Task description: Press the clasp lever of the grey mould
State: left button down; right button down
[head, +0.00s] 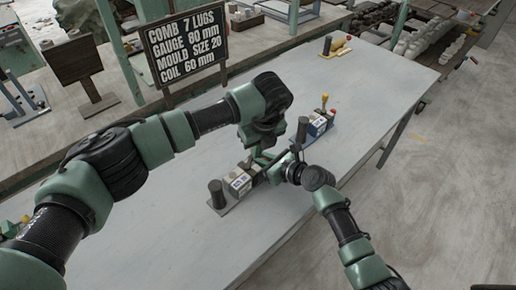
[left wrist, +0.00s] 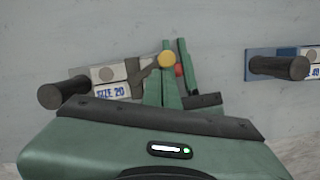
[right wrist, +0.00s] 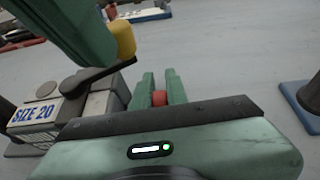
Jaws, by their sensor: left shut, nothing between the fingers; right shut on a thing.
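The grey mould (head: 238,184) lies on the table with its "SIZE 20" label (right wrist: 34,113) showing and a dark upright cylinder (left wrist: 62,92) at one end. A dark lever arm (right wrist: 97,78) with a yellow knob (right wrist: 123,40) rises from it; a red knob (right wrist: 159,98) is beside it. My left gripper (head: 261,152) is shut and empty, pointing down at the yellow knob; its tip meets the knob in the right wrist view, but contact is hard to confirm. My right gripper (right wrist: 159,88) is shut on the red knob. Both arms hide part of the mould in the head view.
A blue mould (head: 318,124) stands to the right on the table, and a yellow one (head: 338,47) farther back. A lettered sign (head: 186,45) stands at the left rear. The table's right side (head: 385,85) is clear.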

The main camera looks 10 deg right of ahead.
pick_arm(q)
jog(key=shift+s+a, duration=0.3)
jog(key=shift+s, duration=0.3)
jog(key=shift+s+d, duration=0.15)
jog(key=shift+s, duration=0.05)
jog(key=s+d+r, duration=0.2)
jog(key=s+r, duration=0.3)
jog(key=r, duration=0.4)
jog(key=shift+s+r, duration=0.3)
jog(key=shift+r, duration=0.05)
